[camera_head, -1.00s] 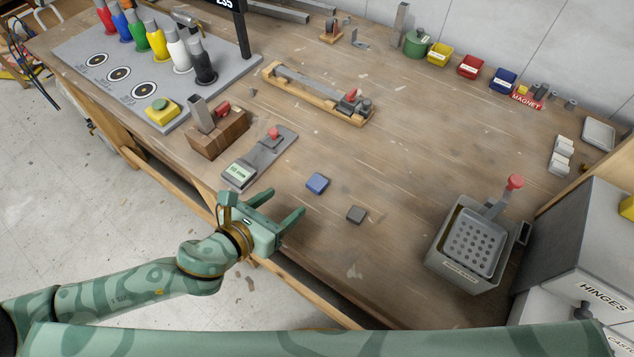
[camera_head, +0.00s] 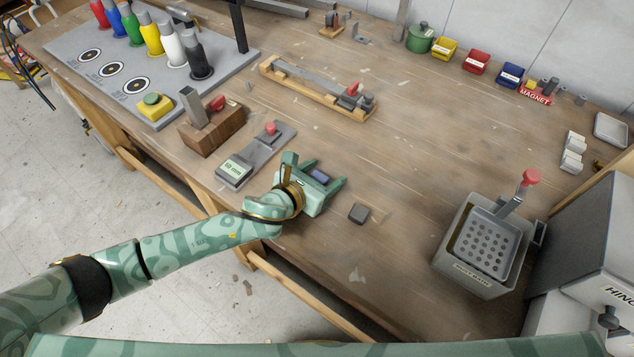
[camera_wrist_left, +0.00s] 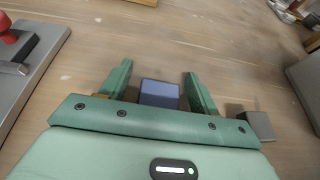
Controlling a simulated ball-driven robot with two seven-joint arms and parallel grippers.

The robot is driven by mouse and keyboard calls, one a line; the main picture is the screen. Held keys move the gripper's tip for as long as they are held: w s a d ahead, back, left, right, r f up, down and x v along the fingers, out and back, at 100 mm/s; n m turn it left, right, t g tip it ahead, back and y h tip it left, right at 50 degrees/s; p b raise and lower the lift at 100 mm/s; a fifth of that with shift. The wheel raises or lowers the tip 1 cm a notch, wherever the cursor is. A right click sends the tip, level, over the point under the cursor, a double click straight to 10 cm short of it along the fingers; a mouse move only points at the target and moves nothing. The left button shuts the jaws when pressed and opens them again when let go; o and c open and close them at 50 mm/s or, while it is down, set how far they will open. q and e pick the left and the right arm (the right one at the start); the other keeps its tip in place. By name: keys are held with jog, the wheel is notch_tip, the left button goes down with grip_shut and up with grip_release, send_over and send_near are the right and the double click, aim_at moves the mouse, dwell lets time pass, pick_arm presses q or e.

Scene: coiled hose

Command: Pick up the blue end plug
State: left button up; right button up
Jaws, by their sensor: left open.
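The blue end plug (camera_head: 320,176) is a small blue block on the wooden bench. In the head view it shows between the fingers of my left gripper (camera_head: 317,171), partly hidden by the gripper body. In the left wrist view the blue end plug (camera_wrist_left: 160,93) lies between the two spread green fingers of my left gripper (camera_wrist_left: 158,82), with gaps on both sides. Its near edge is hidden by the gripper's palm. My left gripper is open. My right gripper is not in view.
A dark grey block (camera_head: 358,213) lies just right of my left gripper. A device with a green display (camera_head: 235,169) is close on its left. A grey perforated container (camera_head: 480,245) stands at the right. The bench beyond the gripper is clear up to a wooden fixture (camera_head: 315,90).

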pick_arm(q)
jog(key=shift+w+d+f, duration=0.2)
jog(key=shift+w+d, duration=0.05)
jog(key=shift+w, duration=0.1)
jog(key=shift+c, duration=1)
jog(key=c, duration=0.9)
jog(key=shift+o, duration=0.2)
